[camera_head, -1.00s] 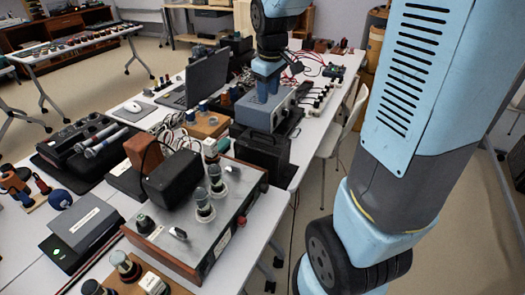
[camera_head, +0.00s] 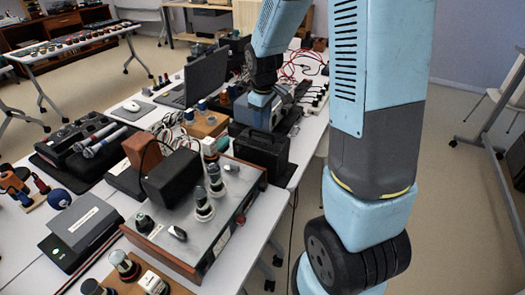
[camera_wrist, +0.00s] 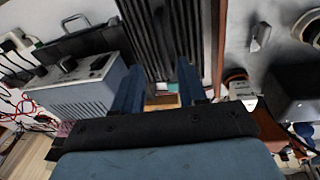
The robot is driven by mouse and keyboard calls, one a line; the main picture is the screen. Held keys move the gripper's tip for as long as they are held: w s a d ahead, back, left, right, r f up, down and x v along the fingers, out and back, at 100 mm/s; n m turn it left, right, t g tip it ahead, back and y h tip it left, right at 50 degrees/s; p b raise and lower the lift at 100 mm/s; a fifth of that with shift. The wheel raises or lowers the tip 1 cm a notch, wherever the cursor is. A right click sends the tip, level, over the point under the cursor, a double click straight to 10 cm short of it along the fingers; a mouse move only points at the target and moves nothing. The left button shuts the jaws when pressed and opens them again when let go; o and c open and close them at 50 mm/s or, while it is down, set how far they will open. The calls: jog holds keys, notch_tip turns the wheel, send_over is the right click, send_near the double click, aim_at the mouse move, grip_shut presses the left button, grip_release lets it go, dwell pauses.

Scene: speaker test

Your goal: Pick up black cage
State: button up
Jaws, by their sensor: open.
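The black cage (camera_head: 262,155) is a dark box near the right edge of the table, beside the metal-topped device. In the wrist view a black ribbed body (camera_wrist: 160,35), which looks like the cage, lies ahead of my fingertips. My gripper (camera_head: 262,100) is behind and above the cage in the head view. Its two blue fingers are spread in the wrist view (camera_wrist: 158,78), with nothing held between them. I cannot tell the exact gap between the fingertips and the cage.
A metal-topped device with knobs (camera_head: 195,215) stands in front of the cage. A blue-grey instrument box (camera_wrist: 85,95) is left of my fingers in the wrist view. A laptop (camera_head: 205,78) and red cables (camera_head: 300,65) lie farther back. Open floor is right of the table.

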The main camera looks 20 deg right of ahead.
aim_at(262, 149)
jog(key=shift+w+a+f, duration=0.1)
jog(key=shift+f, duration=1.3)
jog(key=shift+w+f, duration=0.1)
jog(key=shift+f, duration=1.25)
grip_shut()
